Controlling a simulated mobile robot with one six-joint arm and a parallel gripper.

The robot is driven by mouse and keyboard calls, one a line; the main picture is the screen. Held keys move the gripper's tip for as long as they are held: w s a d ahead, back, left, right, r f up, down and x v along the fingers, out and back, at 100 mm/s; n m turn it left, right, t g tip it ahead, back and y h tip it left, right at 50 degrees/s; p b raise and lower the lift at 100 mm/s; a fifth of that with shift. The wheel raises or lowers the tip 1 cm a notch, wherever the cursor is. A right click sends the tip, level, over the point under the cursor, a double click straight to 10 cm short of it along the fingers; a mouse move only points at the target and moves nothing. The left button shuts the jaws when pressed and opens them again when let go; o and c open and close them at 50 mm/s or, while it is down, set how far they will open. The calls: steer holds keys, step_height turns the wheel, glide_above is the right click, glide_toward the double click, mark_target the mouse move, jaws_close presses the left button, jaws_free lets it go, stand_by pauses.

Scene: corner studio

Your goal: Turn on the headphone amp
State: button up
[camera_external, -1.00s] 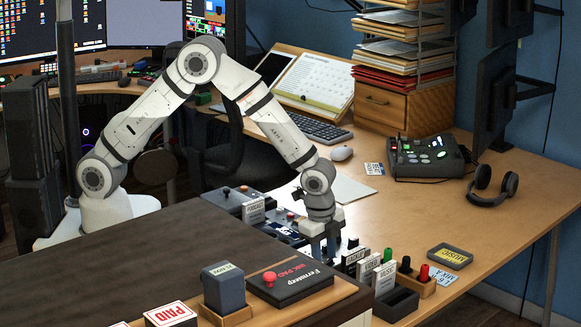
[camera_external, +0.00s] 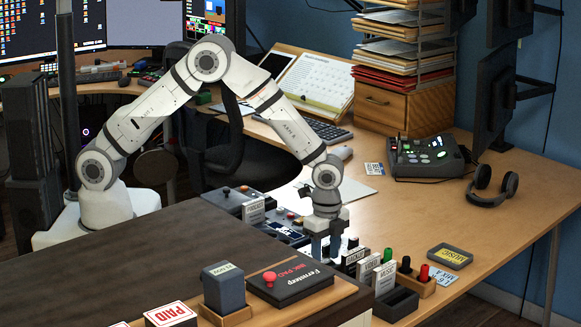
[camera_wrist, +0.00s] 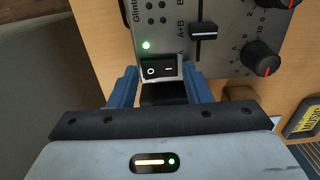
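In the wrist view, a grey panel (camera_wrist: 222,50) carries a black rocker switch (camera_wrist: 160,69) marked O and a dash, with a lit green light (camera_wrist: 146,45) just above it. A slider (camera_wrist: 203,30) and red-marked knobs (camera_wrist: 268,65) sit to its right. The panel's printed name is cut off, so I cannot confirm it is the headphone amp. My gripper (camera_wrist: 161,88) has its two blue fingers apart, one on each side below the switch. Whether they touch the panel is unclear. In the external view my gripper (camera_external: 326,246) points down among the desk devices.
Small labelled boxes (camera_external: 370,268) and red, black and green pegs (camera_external: 404,266) stand right of my gripper. A dark raised surface (camera_external: 150,272) lies in front. Headphones (camera_external: 492,185) and a lit black console (camera_external: 428,157) are farther back. The desk's right side is mostly clear.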

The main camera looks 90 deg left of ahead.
mark_target(325, 261)
steer(key=shift+o, duration=0.9)
step_height(325, 261, up, 8)
steer(key=shift+b, duration=0.4)
steer(key=shift+f, duration=0.1)
steer(key=s+a+r+n+t, duration=0.1)
steer(key=s+a+r+n, duration=0.25)
steer(key=s+r, duration=0.95)
steer(key=s+r+n+t, duration=0.1)
steer(key=s+r+n, duration=0.2)
steer(key=s, duration=1.6)
steer(key=shift+a+r+n+t, duration=0.15)
steer(key=shift+a+n+t, duration=0.25)
steer(key=shift+n, duration=0.85)
